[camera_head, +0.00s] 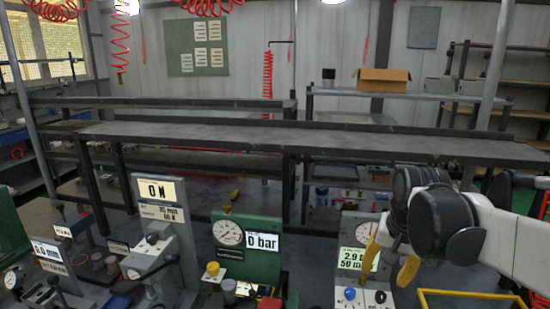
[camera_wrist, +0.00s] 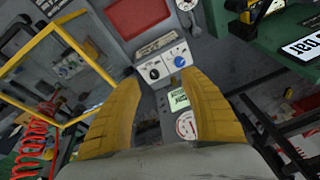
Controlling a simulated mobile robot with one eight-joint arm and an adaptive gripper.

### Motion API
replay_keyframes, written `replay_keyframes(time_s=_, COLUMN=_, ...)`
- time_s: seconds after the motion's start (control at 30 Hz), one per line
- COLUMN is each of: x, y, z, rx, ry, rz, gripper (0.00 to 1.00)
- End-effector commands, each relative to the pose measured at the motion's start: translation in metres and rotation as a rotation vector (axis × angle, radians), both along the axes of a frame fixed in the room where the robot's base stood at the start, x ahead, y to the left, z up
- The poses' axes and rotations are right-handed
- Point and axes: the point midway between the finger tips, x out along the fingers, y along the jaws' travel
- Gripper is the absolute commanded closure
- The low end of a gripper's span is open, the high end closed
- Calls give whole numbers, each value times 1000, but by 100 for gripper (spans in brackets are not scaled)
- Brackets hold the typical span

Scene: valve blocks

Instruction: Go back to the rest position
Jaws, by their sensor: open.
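My gripper (camera_head: 392,256) is at the right of the head view, at the end of my white and black arm. Its two yellow fingers are spread apart with nothing between them, and they also show in the wrist view (camera_wrist: 158,100). The fingers are in front of a grey valve block (camera_head: 350,250) with a dial and a display reading 2.9. In the wrist view, the block's blue knob (camera_wrist: 179,61) and black knob (camera_wrist: 154,74) lie beyond the fingertips. I cannot tell whether a finger touches the block.
A green block (camera_head: 245,250) reading 0 bar and a grey block (camera_head: 160,225) reading 0 N stand to the left. A yellow frame (camera_head: 470,292) is at the lower right. A long dark table (camera_head: 300,138) runs behind, with a cardboard box (camera_head: 383,80) farther back.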

Motion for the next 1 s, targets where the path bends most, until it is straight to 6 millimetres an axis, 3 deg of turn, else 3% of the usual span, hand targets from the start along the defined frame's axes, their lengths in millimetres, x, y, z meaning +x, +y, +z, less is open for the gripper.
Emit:
replay_keyframes(time_s=0.03, x=-19, y=9, z=3, rx=-14, ry=-33, rz=49, gripper=48)
replay_keyframes(time_s=0.2, x=-72, y=32, z=2, rx=-73, ry=-155, rz=218, gripper=48)
replay_keyframes(time_s=0.4, x=-118, y=49, z=-14, rx=-142, ry=-274, rz=376, gripper=48)
replay_keyframes(time_s=0.6, x=-136, y=56, z=-25, rx=-179, ry=-330, rz=448, gripper=48)
replay_keyframes(time_s=1.0, x=-138, y=56, z=-26, rx=-183, ry=-336, rz=456, gripper=48)
